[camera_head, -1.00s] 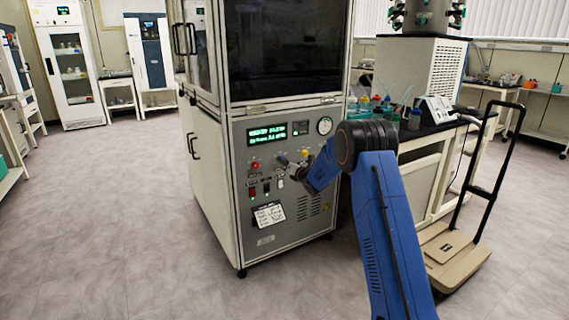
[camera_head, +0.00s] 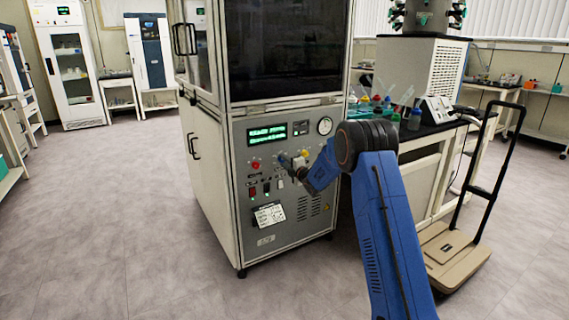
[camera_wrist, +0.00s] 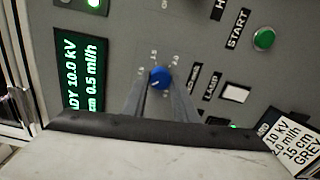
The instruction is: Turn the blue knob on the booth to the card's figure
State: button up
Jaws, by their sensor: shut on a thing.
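The blue knob (camera_wrist: 160,77) sits on the booth's grey panel, in the middle of the wrist view, with small printed figures around it. My gripper (camera_wrist: 160,90) is shut on the knob, one finger on each side. Where the knob's pointer lies is too small to tell. The green display (camera_wrist: 82,78) beside it shows 10.0 kV and 0.5 ml/h. The white card (camera_wrist: 296,143) at lower right reads 10 kV, 2.0 ml/h, 15 cm, GREY. In the head view, the card (camera_head: 269,214) is low on the booth (camera_head: 280,235), and my gripper (camera_head: 287,165) is at the panel.
A green button (camera_wrist: 264,39) and a white lamp or switch (camera_wrist: 235,93) lie right of the knob. In the head view, a red button (camera_head: 255,165) is left of my gripper. A bench and a trolley (camera_head: 455,255) stand at right; floor at left is clear.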

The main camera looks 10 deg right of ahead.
jog(key=shift+d+f+m, duration=0.1)
jog(key=shift+m, duration=7.85)
jog(key=shift+f+m, duration=0.1)
jog(key=shift+m, duration=7.85)
jog(key=o, duration=1.1)
jog(key=shift+c, duration=0.2)
jog(key=shift+r, duration=0.1)
